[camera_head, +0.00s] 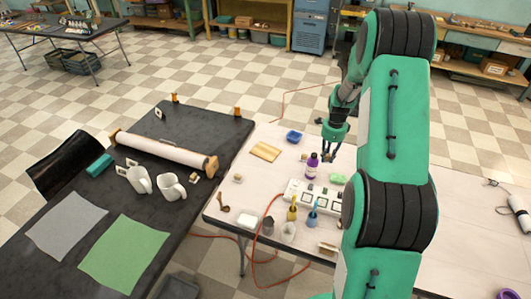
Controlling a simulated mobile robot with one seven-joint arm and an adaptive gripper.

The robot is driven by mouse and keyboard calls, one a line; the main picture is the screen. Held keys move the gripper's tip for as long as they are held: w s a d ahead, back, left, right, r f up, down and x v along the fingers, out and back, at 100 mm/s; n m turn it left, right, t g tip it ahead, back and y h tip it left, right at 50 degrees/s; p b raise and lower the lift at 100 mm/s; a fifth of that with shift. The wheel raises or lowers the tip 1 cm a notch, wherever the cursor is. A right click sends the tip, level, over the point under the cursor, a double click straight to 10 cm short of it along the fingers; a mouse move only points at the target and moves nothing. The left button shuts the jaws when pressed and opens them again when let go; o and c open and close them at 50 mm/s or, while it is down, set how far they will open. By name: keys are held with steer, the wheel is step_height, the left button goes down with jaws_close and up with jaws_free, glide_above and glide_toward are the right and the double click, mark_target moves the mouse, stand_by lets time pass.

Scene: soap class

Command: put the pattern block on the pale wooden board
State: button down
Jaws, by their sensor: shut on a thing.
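The pale wooden board (265,151) lies flat on the light table, near its far left corner, with a bare top. My gripper (329,156) points down over the same table, to the right of the board and just behind the purple bottle. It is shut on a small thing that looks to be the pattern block. That thing is too small and too hidden by the fingers to show its shape or colour.
The purple bottle (312,166) stands close to my gripper. A white tray (315,198), green lump (337,177) and several brushes and cups crowd the front. The table around the board is mostly clear.

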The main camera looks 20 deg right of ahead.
steer(key=w+a+n+b, duration=0.2)
steer(key=w+a+n, duration=0.3)
steer(key=a+n, duration=0.3)
steer(key=w+a+n+b, duration=0.2)
steer(key=w+a+n, duration=0.35)
steer(key=a, duration=0.45)
step_height(320, 180, down, 11)
steer(key=n, duration=0.1)
steer(key=b, duration=0.2)
glide_above(274, 158)
steer(key=shift+w+d+f, duration=0.1)
steer(key=shift+d+f, duration=0.05)
steer(key=shift+f, duration=0.55)
steer(key=shift+f+b, duration=0.3)
steer(key=shift+f, duration=1.45)
steer(key=shift+f, duration=0.15)
